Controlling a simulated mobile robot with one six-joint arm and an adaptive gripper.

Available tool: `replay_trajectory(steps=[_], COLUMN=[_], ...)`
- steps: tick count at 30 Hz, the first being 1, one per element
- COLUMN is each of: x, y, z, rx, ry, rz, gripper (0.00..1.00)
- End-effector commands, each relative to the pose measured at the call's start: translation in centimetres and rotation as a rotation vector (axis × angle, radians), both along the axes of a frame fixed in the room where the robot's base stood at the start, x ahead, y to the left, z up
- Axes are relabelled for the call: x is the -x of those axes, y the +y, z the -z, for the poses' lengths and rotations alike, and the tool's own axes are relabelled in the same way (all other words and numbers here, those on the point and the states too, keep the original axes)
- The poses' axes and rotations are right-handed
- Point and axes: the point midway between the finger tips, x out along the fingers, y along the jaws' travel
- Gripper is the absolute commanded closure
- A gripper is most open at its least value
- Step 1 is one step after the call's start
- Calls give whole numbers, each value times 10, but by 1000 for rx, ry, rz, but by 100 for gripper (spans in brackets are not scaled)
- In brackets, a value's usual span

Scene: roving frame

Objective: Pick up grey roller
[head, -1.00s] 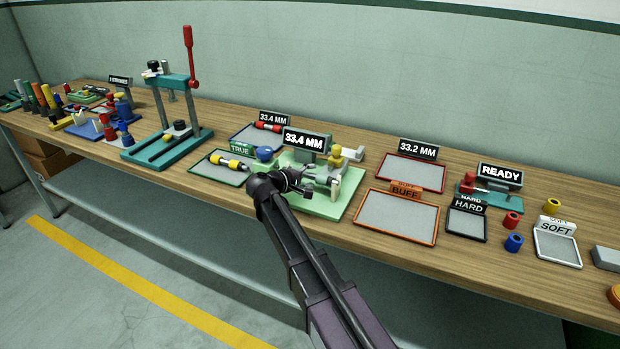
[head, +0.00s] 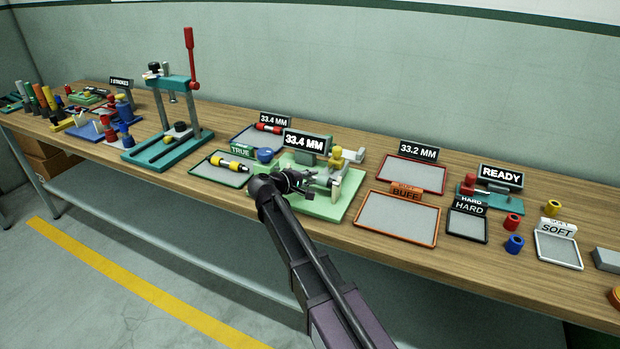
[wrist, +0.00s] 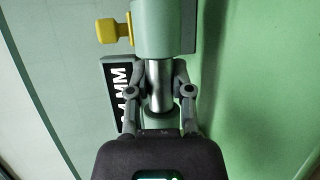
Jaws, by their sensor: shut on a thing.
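My gripper (wrist: 161,72) is shut on that silver shaft, one finger on each side. A yellow knob (wrist: 108,31) sits left of the roller. In the head view my gripper (head: 308,183) is over the green gauge stand (head: 327,209), beneath its 33.4 MM display (head: 306,142). The arm and fixture hide much of the roller there, so I cannot tell whether it still rests on the fixture.
A tray labelled TRUE (head: 205,171) with a yellow-and-black roller lies to the left. An empty BUFF tray (head: 372,231) lies to the right, with HARD (head: 466,238) and SOFT (head: 577,263) trays beyond. A teal press (head: 160,154) stands farther left.

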Motion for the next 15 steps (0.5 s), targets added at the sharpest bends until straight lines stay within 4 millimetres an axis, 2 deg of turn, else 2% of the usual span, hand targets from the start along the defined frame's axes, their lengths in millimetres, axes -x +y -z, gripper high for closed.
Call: replay_trajectory(steps=[15], x=[-1], y=[-1], z=[-7], rx=[0], ry=[0], rz=[1], gripper=[100])
